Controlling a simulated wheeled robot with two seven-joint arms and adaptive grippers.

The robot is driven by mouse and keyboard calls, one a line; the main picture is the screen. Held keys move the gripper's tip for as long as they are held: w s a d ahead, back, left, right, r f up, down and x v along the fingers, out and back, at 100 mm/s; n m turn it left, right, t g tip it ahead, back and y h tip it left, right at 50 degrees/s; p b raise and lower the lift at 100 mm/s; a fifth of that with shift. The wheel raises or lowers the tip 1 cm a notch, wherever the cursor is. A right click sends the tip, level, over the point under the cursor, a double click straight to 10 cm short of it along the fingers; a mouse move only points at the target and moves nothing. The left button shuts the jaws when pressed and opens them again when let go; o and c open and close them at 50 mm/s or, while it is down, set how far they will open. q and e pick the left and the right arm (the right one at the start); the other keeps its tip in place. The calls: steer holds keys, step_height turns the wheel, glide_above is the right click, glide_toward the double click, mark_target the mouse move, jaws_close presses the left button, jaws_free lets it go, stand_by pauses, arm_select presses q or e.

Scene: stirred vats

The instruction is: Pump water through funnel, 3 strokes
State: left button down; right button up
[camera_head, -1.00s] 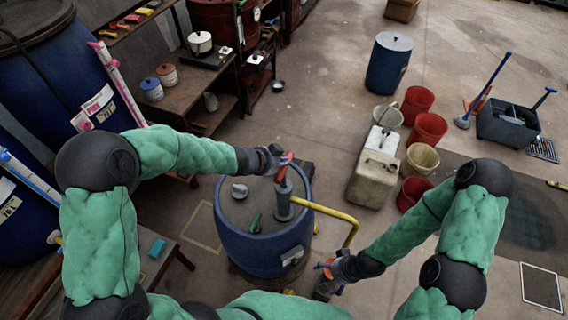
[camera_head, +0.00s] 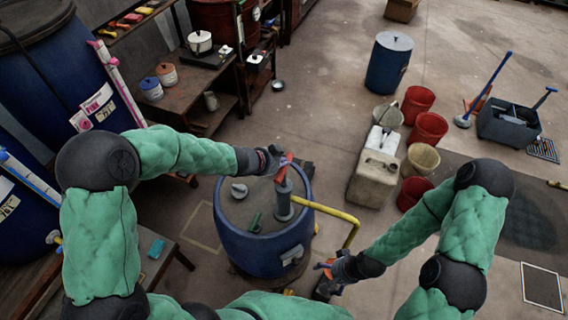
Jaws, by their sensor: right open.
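A blue drum (camera_head: 262,248) stands in the middle with a grey hand pump (camera_head: 283,196) on its lid. The pump has a red handle (camera_head: 284,166) at its top and a yellow spout pipe (camera_head: 335,212) reaching right and bending down. My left gripper (camera_head: 276,160) is at the red handle; whether its fingers are closed around it is too small to tell. My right gripper (camera_head: 325,268) is open low beside the drum, near the lower end of the yellow pipe. An orange-red piece, perhaps the funnel, shows at its fingers; I cannot make it out clearly.
Red buckets (camera_head: 430,127), beige buckets (camera_head: 423,157) and a beige canister (camera_head: 372,176) stand right of the drum. A small blue drum (camera_head: 389,64) is behind them. A wooden shelf (camera_head: 180,92) with pots is at the back left. Floor behind the drum is clear.

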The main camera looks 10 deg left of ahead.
mark_target(283, 174)
arm_select(q)
steer(key=shift+s+f+b, duration=0.15)
steer(key=shift+f+b, duration=2.65)
steer(key=shift+f, duration=0.5)
stand_by(3.0)
steer(key=shift+r, duration=0.1)
